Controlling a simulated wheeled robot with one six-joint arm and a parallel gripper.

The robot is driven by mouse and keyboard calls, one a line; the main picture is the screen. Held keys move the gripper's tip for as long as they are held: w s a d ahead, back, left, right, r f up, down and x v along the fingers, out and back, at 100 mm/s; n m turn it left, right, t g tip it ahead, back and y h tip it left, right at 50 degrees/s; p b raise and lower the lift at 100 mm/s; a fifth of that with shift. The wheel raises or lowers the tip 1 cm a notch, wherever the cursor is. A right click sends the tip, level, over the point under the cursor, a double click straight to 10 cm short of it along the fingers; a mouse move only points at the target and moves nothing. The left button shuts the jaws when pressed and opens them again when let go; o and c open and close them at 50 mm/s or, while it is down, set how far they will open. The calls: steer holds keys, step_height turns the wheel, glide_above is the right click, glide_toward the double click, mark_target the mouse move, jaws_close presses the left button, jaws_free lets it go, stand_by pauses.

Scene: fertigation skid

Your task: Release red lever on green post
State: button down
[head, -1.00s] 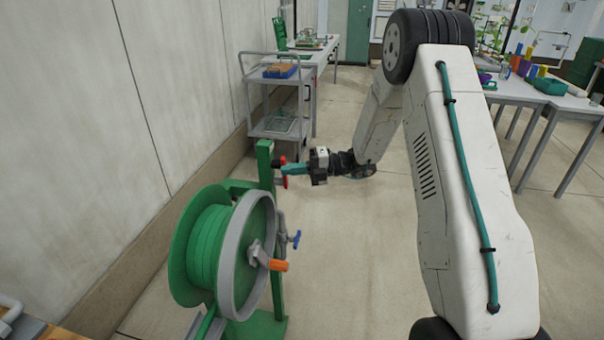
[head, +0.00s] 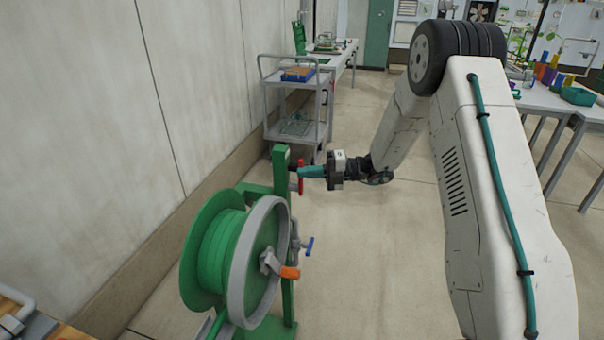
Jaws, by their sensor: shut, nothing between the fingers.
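The green post (head: 281,172) stands upright behind the hose reel. The red lever (head: 300,181) is on the right side of the post, near its top, and looks upright. My gripper (head: 304,172), with teal fingers, reaches in from the right at the lever. Its fingers are shut, with nothing between them. The fingertips overlap the lever in the picture; I cannot tell whether they touch it.
A green hose reel (head: 222,250) with a grey rim and an orange crank handle (head: 290,273) stands in front of the post. A blue-handled valve (head: 308,246) sits lower on the post. A grey cart (head: 297,105) stands behind. Floor to the right is open.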

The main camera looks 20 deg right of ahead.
steer(key=s+d, duration=0.5)
steer(key=d, duration=0.2)
steer(key=shift+s+d, duration=0.3)
steer(key=shift+d, duration=0.1)
stand_by(0.4)
